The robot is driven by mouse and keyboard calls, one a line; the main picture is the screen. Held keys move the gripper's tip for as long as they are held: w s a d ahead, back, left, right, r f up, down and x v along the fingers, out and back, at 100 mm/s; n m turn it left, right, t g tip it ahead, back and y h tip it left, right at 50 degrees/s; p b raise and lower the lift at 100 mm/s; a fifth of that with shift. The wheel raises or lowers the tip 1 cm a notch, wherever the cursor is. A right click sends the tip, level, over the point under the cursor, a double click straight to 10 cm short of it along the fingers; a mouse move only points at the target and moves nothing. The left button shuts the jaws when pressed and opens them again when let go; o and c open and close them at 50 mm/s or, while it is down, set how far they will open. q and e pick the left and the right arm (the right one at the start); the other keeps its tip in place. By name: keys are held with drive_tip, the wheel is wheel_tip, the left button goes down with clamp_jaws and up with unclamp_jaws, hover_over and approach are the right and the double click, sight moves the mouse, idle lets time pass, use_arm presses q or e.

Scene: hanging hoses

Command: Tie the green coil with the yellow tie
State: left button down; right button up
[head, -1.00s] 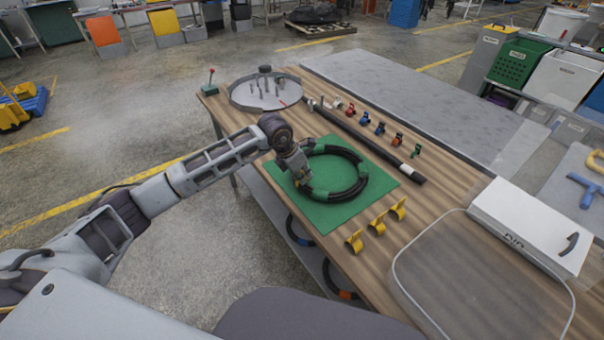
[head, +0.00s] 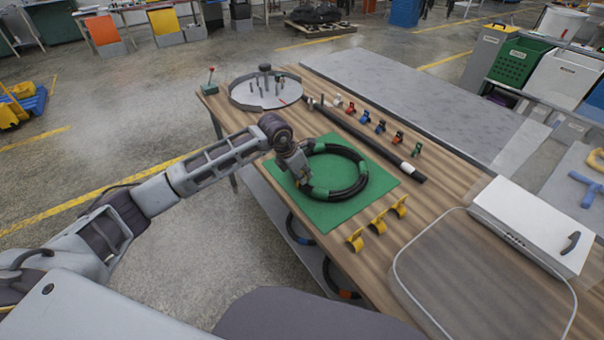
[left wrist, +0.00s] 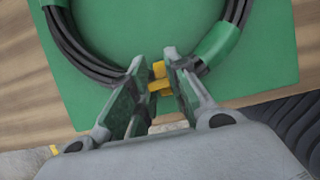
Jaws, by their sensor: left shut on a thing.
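The coil of black hose (head: 345,191) with green bands lies flat on a green mat (head: 338,216) on the wooden table. It also shows in the left wrist view (left wrist: 72,47), with a green band (left wrist: 218,42) at its right. My left gripper (head: 301,180) is over the coil's left side. In the left wrist view its fingers (left wrist: 155,64) are shut on a yellow tie (left wrist: 158,77) at the near edge of the coil. The fingers hide part of the hose, and I cannot tell whether the tie goes around it. My right gripper is not in view.
A white box (head: 530,222) and a clear tray (head: 399,277) stand at the right.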

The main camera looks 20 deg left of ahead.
use_arm(q)
drive_tip(key=shift+s+f+b, duration=0.25)
drive_tip(key=shift+f+b, duration=0.1)
drive_tip(key=shift+f, duration=0.25)
drive_tip(key=shift+s+f+b, duration=0.2)
drive_tip(key=shift+f+b, duration=0.15)
drive_tip(key=shift+f, duration=0.2)
idle(0.9)
idle(0.4)
drive_tip(key=c, duration=1.4)
unclamp_jaws()
drive_tip(key=shift+o, duration=0.6)
drive_tip(key=shift+w+d+f, duration=0.1)
drive_tip(key=shift+w+f, duration=0.15)
drive_tip(key=shift+w, duration=0.15)
drive_tip(key=shift+s+r, duration=0.15)
drive_tip(key=shift+r, duration=0.05)
drive_tip(key=shift+s+a+r, duration=0.1)
drive_tip(key=shift+a+r, duration=0.2)
drive_tip(key=shift+r, duration=0.2)
drive_tip(key=v, duration=0.7)
drive_tip(key=shift+w+d+r, duration=0.25)
drive_tip(key=shift+r, duration=0.05)
drive_tip(key=shift+r, duration=0.1)
